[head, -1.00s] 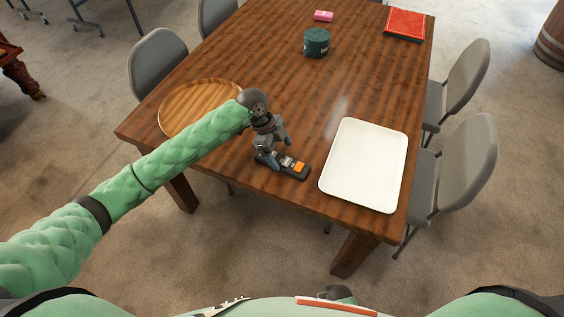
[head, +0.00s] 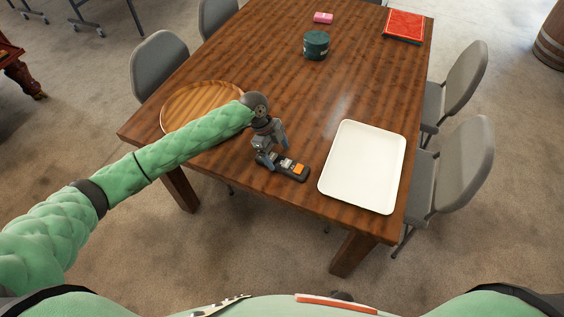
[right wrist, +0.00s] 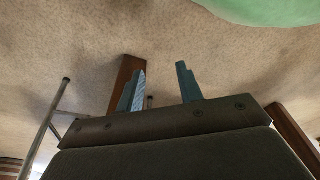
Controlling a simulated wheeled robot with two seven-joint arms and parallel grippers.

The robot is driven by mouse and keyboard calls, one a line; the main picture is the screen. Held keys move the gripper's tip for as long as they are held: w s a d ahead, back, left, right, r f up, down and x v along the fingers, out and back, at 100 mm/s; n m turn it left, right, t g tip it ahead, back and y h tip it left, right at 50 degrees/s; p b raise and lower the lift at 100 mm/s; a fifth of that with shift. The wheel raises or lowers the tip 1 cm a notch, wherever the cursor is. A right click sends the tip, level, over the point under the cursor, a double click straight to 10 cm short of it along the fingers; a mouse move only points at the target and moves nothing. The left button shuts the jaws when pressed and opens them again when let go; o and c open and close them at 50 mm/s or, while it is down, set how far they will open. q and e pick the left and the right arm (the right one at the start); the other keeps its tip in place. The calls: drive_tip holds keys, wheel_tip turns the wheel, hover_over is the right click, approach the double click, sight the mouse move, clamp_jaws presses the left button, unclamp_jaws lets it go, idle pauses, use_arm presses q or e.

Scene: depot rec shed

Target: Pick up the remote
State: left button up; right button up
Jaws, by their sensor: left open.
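The remote (head: 297,171) is dark with an orange patch and pale markings. It lies on the wooden table (head: 318,88) near its front edge, left of the white tray. My left gripper (head: 277,157) is open at the remote's left part, with one finger on the far side and one on the near side. It covers some of the remote. I cannot tell whether the fingers touch it. My right gripper (right wrist: 160,73) shows in the right wrist view, open and empty, with floor and table legs beyond it.
A white tray (head: 347,192) lies right of the remote. A round wooden tray (head: 190,103) lies left, partly behind my left arm. Grey chairs (head: 467,170) flank the table.

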sight(282, 162)
use_arm(q)
drive_tip(key=shift+p+x, duration=0.65)
drive_tip(key=shift+x, duration=0.45)
drive_tip(key=shift+s+d+f, duration=0.2)
drive_tip(key=shift+s+f, duration=0.05)
drive_tip(key=shift+f, duration=0.35)
use_arm(e)
drive_tip(key=shift+s+d+f, duration=0.45)
drive_tip(key=shift+s+f, duration=0.2)
drive_tip(key=shift+f, duration=0.1)
drive_tip(key=shift+s+d+f, duration=0.45)
drive_tip(key=shift+s+f, duration=0.15)
drive_tip(key=shift+f, duration=0.15)
use_arm(q)
drive_tip(key=c, duration=1.2)
use_arm(e)
drive_tip(key=shift+w+d, duration=0.1)
use_arm(q)
drive_tip(key=shift+r, duration=0.1)
